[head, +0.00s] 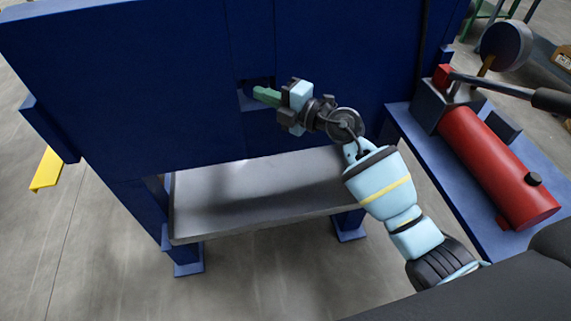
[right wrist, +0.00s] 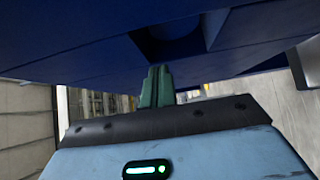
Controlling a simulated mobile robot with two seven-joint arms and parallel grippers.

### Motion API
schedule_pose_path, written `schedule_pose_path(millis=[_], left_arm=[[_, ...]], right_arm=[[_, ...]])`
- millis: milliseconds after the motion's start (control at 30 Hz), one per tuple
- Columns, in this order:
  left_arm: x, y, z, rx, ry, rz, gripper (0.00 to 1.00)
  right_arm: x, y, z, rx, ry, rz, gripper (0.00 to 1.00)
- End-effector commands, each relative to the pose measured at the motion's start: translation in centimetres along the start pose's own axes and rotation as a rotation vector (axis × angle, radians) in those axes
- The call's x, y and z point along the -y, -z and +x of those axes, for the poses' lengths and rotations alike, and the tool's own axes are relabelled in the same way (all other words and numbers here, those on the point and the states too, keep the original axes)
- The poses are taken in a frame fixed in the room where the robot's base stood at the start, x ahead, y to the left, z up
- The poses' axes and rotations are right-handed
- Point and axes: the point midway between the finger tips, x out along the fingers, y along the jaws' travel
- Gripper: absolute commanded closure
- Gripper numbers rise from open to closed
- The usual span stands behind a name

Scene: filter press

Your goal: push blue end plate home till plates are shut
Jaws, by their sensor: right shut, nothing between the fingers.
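The blue end plate (head: 130,80) is a large dark blue upright panel filling the upper left and middle of the head view. It has a small recess (head: 247,98) low in its middle. My right gripper (head: 258,92) has its green fingers together and empty, with the tips at or just in front of this recess. I cannot tell whether the tips touch. The other plates are hidden behind the blue panel. My left gripper is not in view.
A grey drip tray (head: 250,195) sits below the panel on blue legs. At the right, a red hydraulic cylinder (head: 495,165) with a dark lever handle (head: 550,100) stands on a blue shelf (head: 440,165). A yellow piece (head: 47,170) sticks out at the left. Bare floor lies in front.

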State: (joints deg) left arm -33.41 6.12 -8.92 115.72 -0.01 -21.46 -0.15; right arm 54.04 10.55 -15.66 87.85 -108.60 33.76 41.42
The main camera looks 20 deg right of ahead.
Motion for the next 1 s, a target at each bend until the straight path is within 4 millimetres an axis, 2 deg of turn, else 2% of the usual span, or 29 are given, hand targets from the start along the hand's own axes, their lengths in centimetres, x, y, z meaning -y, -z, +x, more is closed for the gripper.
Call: schedule_pose_path(millis=[100, 367, 1000], left_arm=[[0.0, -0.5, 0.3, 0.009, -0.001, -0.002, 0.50], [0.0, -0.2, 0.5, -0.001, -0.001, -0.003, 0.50], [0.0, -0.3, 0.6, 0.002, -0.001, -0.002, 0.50]], right_arm=[[0.3, -1.2, 1.4, -0.001, 0.002, 0.002, 1.00], [0.2, -2.7, 2.9, -0.003, 0.002, 0.002, 1.00], [0.2, -3.0, 3.0, -0.004, 0.003, 0.001, 1.00]])
